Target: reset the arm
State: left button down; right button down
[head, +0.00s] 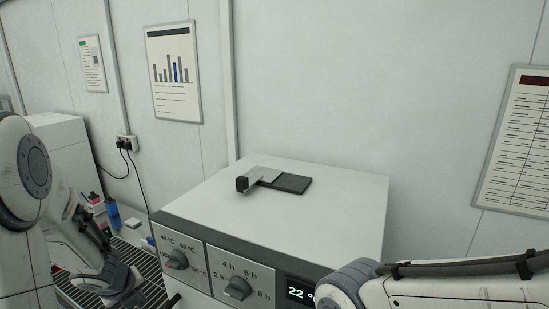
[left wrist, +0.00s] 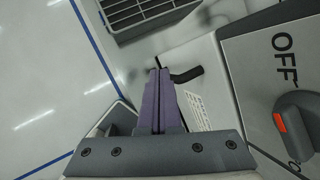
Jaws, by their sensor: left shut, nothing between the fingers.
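My left arm (head: 65,235) comes in from the left in the head view and bends down beside the white machine. In the left wrist view my left gripper (left wrist: 158,74) has its two purple fingers pressed together with nothing between them. It points past a black handle-like part (left wrist: 188,75) near the machine's front; I cannot tell whether they touch. My right arm (head: 430,288) reaches in at the lower right of the head view, in front of the machine; its gripper is out of the picture.
The white machine (head: 310,205) has a left dial (head: 176,259), a right dial (head: 237,288) and a display (head: 300,292). A dark plate with a grey bracket (head: 265,178) lies on top. A blue bottle (head: 113,213) stands left.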

pick_arm(q)
jog(key=s+d+r+n+g+h, duration=0.1)
jog(key=s+d+n, duration=0.3)
jog(key=d+n, duration=0.65)
jog(key=s+d+r+n+g, duration=0.1)
jog(key=s+d+n, duration=0.35)
jog(key=n, duration=1.05)
jog(key=s+d+f+m+g+h+b, duration=0.1)
jog(key=s+d+f+m+g+b, duration=0.2)
jog(key=s+d+f+m+b, duration=0.4)
jog(key=s+d+f+b, duration=0.6)
jog(key=d+b, duration=0.1)
jog(key=b, duration=0.5)
jog(key=shift+d, duration=0.25)
